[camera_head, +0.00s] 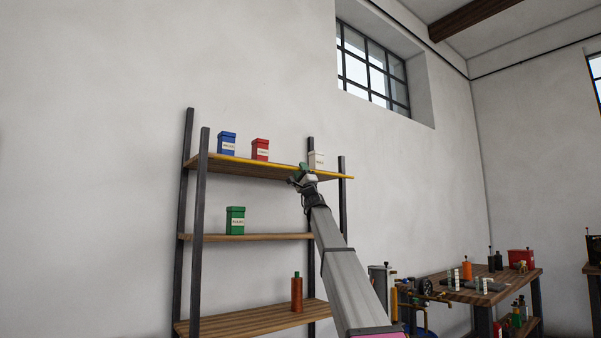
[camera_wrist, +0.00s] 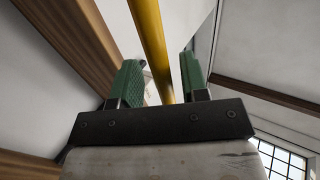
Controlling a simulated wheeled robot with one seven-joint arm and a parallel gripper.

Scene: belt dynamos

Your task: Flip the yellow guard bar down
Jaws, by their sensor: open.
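The yellow guard bar (camera_head: 262,165) runs along the front edge of the shelf's top board (camera_head: 240,167), level with the boxes' bases. In the wrist view the yellow bar (camera_wrist: 151,40) passes between the two green fingers of my gripper (camera_wrist: 158,85). The fingers are apart and a gap shows on each side of the bar. In the head view my gripper (camera_head: 301,175) is at the right part of the bar, just in front of the white box. Whether a finger touches the bar cannot be told.
A blue box (camera_head: 227,143), a red box (camera_head: 260,149) and a white box (camera_head: 316,159) stand on the top board. A green box (camera_head: 235,219) and an orange bottle (camera_head: 297,292) stand lower. A cluttered workbench (camera_head: 470,290) is at right.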

